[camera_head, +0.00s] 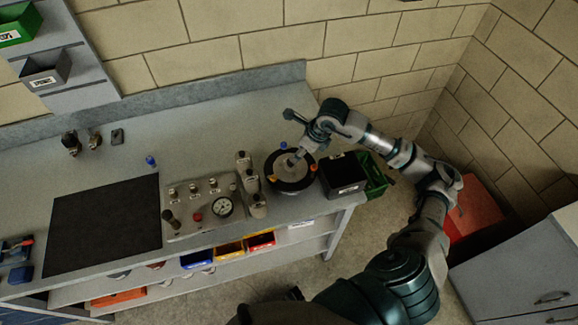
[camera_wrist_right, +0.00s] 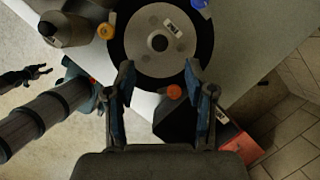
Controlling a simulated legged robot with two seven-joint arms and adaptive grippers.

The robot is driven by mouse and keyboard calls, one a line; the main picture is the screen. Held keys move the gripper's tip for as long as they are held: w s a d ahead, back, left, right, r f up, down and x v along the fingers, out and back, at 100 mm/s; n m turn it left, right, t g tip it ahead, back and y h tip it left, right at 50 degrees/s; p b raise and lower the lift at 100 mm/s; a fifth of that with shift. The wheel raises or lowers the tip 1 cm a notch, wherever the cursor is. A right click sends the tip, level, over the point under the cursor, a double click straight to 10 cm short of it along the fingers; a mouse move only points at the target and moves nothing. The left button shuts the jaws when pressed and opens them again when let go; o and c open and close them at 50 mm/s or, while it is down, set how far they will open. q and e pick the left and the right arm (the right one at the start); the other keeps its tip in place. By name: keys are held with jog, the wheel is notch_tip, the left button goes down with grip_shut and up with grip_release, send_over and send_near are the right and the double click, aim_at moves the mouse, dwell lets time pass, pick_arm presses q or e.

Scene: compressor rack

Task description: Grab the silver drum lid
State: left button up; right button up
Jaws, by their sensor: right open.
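The silver drum lid (camera_head: 287,172) is a round disc with a dark centre, sitting in a black round rim on the bench. In the right wrist view the lid (camera_wrist_right: 140,48) fills the upper middle, with a small label near its top edge. My right gripper (camera_head: 293,158) is over the drum in the head view, hiding part of the lid. In the right wrist view my right gripper (camera_wrist_right: 160,78) is open and empty, its fingertips at the near edge of the drum. My left gripper (camera_wrist_right: 42,73) shows at the left of that view, fingers apart and empty, away from the lid.
Orange clips (camera_wrist_right: 174,92) and a blue knob (camera_wrist_right: 200,4) sit around the drum rim. A gauge panel (camera_head: 205,205) with metal cylinders (camera_head: 250,182) stands left of it. A black box (camera_head: 342,175) and green bin (camera_head: 375,178) are close on the right. Bench space behind is clear.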

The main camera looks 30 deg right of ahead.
aim_at(291, 163)
jog(key=f, duration=0.1)
jog(key=w+f, duration=0.1)
jog(key=f, duration=0.1)
jog(key=shift+d, duration=0.15)
jog(key=x, duration=0.2)
jog(key=a+p+x, duration=0.1)
jog(key=x, duration=0.2)
jog(key=shift+a, duration=0.15)
jog(key=shift+c, duration=0.5)
jog(key=shift+d, duration=0.4)
jog(key=c, duration=0.8)
grip_shut()
jog(key=shift+a, duration=0.15)
